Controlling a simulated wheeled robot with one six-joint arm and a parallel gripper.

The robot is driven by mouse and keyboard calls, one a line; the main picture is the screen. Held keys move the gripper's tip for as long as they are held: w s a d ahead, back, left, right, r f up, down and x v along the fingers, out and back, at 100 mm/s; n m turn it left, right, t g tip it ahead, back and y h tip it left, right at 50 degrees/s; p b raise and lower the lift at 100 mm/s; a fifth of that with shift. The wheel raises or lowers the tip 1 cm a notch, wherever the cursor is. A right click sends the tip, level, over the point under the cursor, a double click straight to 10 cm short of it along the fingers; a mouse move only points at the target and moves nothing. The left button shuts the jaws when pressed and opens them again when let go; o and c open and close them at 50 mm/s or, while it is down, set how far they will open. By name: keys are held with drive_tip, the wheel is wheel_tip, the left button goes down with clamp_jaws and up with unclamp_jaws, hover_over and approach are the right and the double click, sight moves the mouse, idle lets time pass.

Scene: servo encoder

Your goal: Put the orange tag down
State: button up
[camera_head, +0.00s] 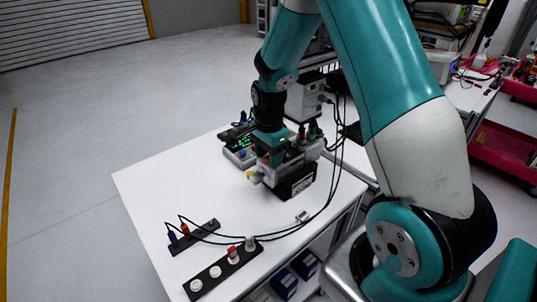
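An orange piece (184,229) stands on the dark strip at the front left of the white table, at the end of a black cable and beside a purple piece (172,239). I cannot tell whether this is the orange tag. My gripper (263,174) is low over the middle of the table, in front of a black and white device (296,181). A small yellow-orange bit (255,177) shows at its fingertips. It is too small to tell whether it is a held tag, and the finger opening is unclear.
The white table (150,190) is clear at its left. A second dark strip (222,274) with white knobs and a red piece (232,253) lies at the front edge. Black cables loop across the right side.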

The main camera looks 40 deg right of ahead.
sight(268, 158)
wheel_tip(268, 158, up, 12)
drive_tip(key=b, duration=0.2)
drive_tip(key=s+a+r+n+y, duration=0.2)
drive_tip(key=s+a+n, duration=0.9)
drive_tip(key=n, duration=0.1)
drive_tip(key=s+a+r+n+y, duration=0.2)
drive_tip(key=s+a+r+n, duration=0.1)
drive_tip(key=s+a+n, duration=0.8)
drive_tip(key=shift+s+a+r+n, duration=0.15)
drive_tip(key=shift+a+r+n, duration=0.15)
drive_tip(key=shift+n, duration=0.7)
drive_tip(key=shift+d, duration=0.15)
